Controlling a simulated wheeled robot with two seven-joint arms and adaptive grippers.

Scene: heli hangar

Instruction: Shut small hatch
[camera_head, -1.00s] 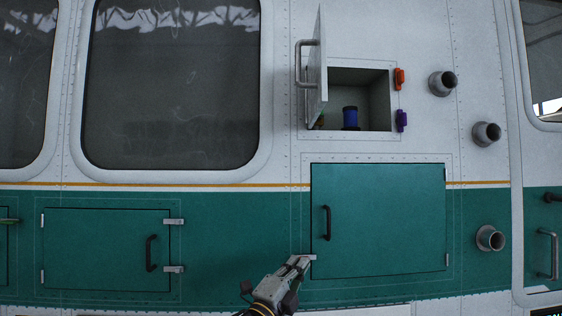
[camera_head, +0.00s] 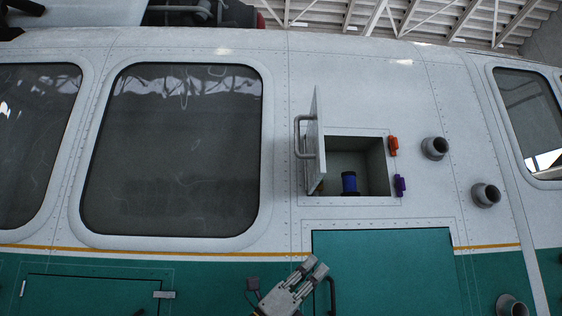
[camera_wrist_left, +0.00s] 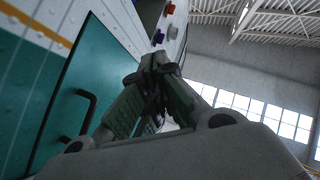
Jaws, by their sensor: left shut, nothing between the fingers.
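The small hatch door (camera_head: 314,140) is white with a grey bar handle (camera_head: 302,138). It is hinged at the left of a square opening and stands swung well outward. Inside the compartment (camera_head: 372,160) a blue cylinder (camera_head: 349,182) stands near the front. An orange latch (camera_head: 393,146) and a purple latch (camera_head: 400,185) sit at the opening's right edge. My left gripper (camera_head: 318,266) is shut and empty, below the hatch in front of the green panel. Its fingers (camera_wrist_left: 158,75) also show closed in the left wrist view. My right gripper is not in view.
A large green door (camera_head: 390,265) with a dark handle (camera_head: 332,295) lies below the hatch. Round pipe stubs (camera_head: 435,148) stick out to the right. A large dark window (camera_head: 175,150) is at the left. The space before the hull looks free.

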